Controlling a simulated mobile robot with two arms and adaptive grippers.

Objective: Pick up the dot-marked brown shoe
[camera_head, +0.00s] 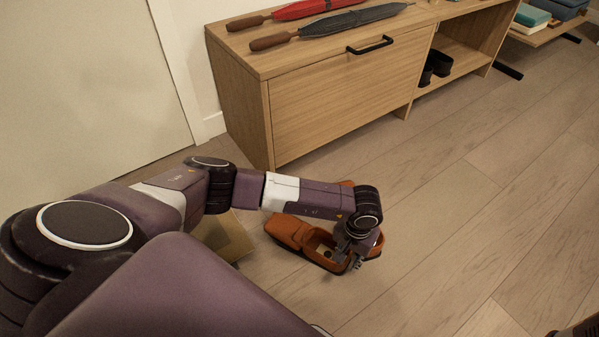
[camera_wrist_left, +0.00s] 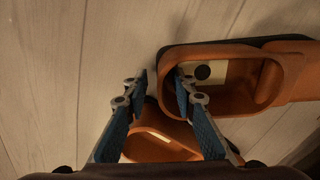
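The dot-marked brown shoe (camera_head: 284,230) lies on the floor. In the left wrist view its opening faces the camera (camera_wrist_left: 235,50), with a black dot on a pale patch inside. A second brown shoe (camera_wrist_left: 150,148) lies beside it, partly hidden by my fingers; in the head view my arm hides most of it. My left gripper (camera_head: 352,262) is at the heel end of the dot-marked shoe. Its fingers (camera_wrist_left: 160,82) are apart, with one fingertip overlapping the shoe's opening and the other outside it. I cannot tell whether they touch the shoe.
A wooden cabinet (camera_head: 340,100) with a black handle stands behind, with umbrellas (camera_head: 340,25) on top and black shoes (camera_head: 437,66) on its open shelf. A tan panel (camera_head: 232,240) shows behind my left arm.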

